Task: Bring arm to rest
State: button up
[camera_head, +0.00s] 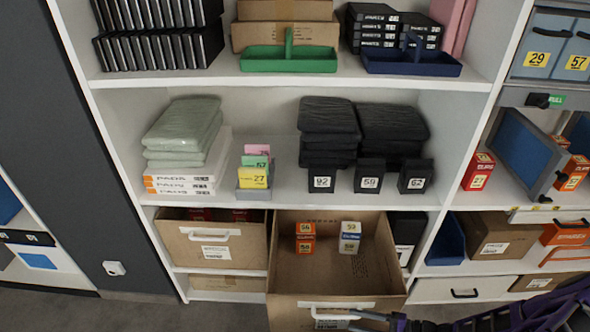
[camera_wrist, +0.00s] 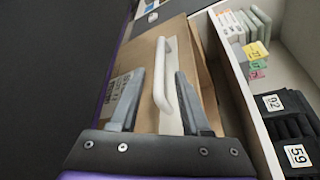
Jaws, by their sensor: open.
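My gripper (camera_wrist: 159,76) is open and empty in the wrist view, with one finger on each side of a white handle (camera_wrist: 172,95) as pictured. I cannot tell whether the fingers reach around the handle or stop short of it. The handle is on the front of a pulled-out brown carton (camera_head: 283,300). In the head view my gripper (camera_head: 362,320) is at the bottom edge, close to that carton's front, and my arm comes in from the lower right. The gripper is partly cut off there.
Shelves above hold dark folded stacks (camera_head: 328,125), numbered black boxes (camera_head: 322,180) and a green tray (camera_head: 288,62). A dark panel (camera_head: 85,150) stands left.

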aim_at(344, 318)
jog(key=x, duration=0.6)
jog(key=shift+d, duration=0.1)
jog(key=shift+s, duration=0.1)
